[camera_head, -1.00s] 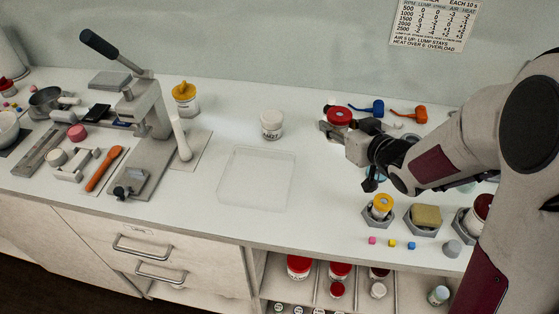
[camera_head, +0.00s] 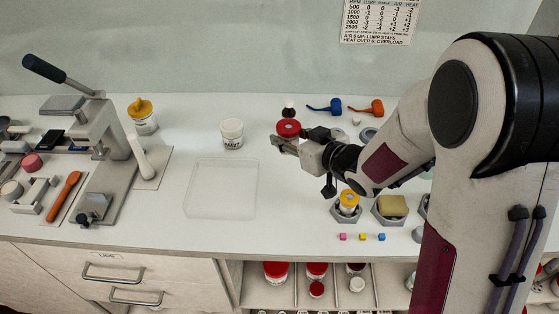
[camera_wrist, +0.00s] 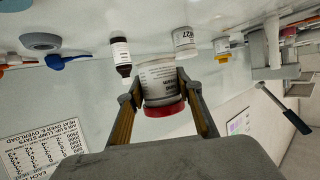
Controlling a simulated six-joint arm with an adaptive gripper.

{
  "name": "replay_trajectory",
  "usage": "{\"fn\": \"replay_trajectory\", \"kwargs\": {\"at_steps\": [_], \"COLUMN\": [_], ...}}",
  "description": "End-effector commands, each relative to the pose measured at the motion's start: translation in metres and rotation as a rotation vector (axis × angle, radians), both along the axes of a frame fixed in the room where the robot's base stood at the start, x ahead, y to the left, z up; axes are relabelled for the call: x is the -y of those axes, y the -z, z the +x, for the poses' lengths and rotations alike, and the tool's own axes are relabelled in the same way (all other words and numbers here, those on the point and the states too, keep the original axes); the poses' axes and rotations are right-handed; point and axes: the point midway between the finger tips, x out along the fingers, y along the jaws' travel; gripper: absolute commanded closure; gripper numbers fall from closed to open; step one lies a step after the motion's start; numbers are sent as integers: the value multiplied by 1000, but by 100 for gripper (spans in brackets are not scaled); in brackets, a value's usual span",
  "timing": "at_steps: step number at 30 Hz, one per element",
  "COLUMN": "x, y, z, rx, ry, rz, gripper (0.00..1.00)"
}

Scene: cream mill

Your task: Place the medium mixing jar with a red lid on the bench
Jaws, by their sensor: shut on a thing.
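The jar with a red lid (camera_head: 288,127) is between the fingers of my gripper (camera_head: 287,143), right of the middle of the bench (camera_head: 270,210). In the wrist view, which is upside down, the jar's pale labelled body (camera_wrist: 158,78) stands between the two fingers (camera_wrist: 160,105), with the red lid toward the camera. My gripper is shut on the jar. In the head view the fingers hide most of the jar's body. I cannot tell whether its base touches the bench.
A white-lidded jar (camera_head: 232,133) stands left of the held jar. A small dark bottle (camera_head: 289,109) is behind it. A clear flat tray (camera_head: 222,212) lies front left.

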Motion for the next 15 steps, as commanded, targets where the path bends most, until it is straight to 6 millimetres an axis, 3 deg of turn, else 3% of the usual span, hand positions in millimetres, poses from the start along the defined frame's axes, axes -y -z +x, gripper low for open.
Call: {"fn": "replay_trajectory", "kwargs": {"at_steps": [8,15], "x": [0,0], "y": [31,40], "z": [0,0], "rx": [-3,0], "ry": [1,1], "rz": [1,0], "gripper": [90,90]}}
